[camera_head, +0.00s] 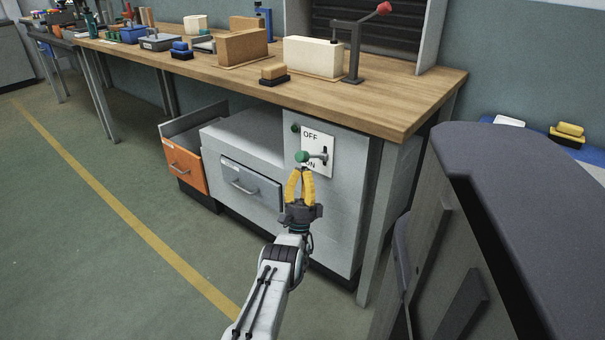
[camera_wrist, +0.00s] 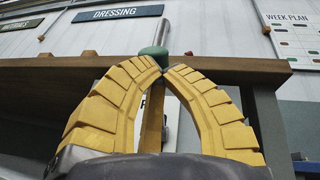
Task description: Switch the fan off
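A white switch plate (camera_head: 316,141) with "OFF" at the top and "ON" near the bottom is on the front of the grey cabinet under the bench. Its metal lever (camera_head: 318,156) carries a green knob (camera_head: 302,157) and sticks out between the two words. The knob also shows in the wrist view (camera_wrist: 152,54), just beyond my fingertips. My gripper (camera_head: 302,171) has its yellow fingertips drawn nearly together, right below the knob. The knob seems to be past the tips, not between them; contact is unclear. My fingers partly cover "ON". No fan is recognisable.
The wooden bench top (camera_head: 405,108) overhangs the switch. An orange drawer (camera_head: 183,166) stands out at the left, beside a grey drawer (camera_head: 250,182). A dark-topped cabinet (camera_head: 520,190) stands close at the right. The floor at the left is clear.

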